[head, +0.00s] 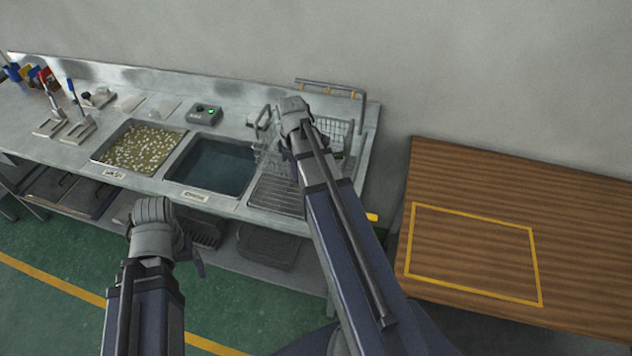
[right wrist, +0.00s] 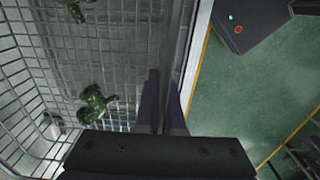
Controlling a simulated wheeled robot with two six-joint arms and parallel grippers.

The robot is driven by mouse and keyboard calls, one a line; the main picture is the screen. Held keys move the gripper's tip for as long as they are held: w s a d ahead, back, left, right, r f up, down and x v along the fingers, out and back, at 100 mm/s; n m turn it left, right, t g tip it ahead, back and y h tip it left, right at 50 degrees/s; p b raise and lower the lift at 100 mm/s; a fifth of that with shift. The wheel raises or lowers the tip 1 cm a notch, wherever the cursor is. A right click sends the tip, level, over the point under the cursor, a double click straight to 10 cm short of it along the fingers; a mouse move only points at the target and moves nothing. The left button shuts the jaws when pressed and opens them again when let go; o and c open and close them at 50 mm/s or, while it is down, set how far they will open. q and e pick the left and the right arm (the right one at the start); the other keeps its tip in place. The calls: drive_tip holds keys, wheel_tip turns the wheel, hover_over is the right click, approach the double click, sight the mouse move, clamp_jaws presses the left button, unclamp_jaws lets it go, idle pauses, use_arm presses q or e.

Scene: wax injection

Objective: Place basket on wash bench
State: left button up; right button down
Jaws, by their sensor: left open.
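The wire basket (head: 337,131) is at the right end of the wash bench (head: 367,135), over or on the ribbed drain area (head: 278,197); whether it touches is hidden. My right gripper (head: 296,115) is at the basket and covers part of it. In the right wrist view, the right gripper's fingers (right wrist: 163,105) are close together on either side of the basket's wall (right wrist: 176,45). Dark green pieces (right wrist: 97,102) lie inside the basket. My left gripper (head: 155,220) is open and empty in front of the bench, pointing away from me.
A basin of pale pellets (head: 140,145) and a water-filled sink (head: 213,166) lie left of the drain area. A small control box (head: 204,115) stands behind the sink. A bare wooden table (head: 500,190) with a yellow outlined rectangle is at the right.

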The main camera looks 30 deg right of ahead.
drive_tip(key=b, duration=0.6)
hover_over(298, 200)
drive_tip(key=shift+f, duration=3.2)
wheel_tip(298, 200, down, 4)
drive_tip(key=b, duration=0.4)
drive_tip(key=shift+r, duration=0.15)
drive_tip(key=c, duration=1.5)
unclamp_jaws()
drive_tip(key=o, duration=0.5)
drive_tip(key=shift+c, duration=0.2)
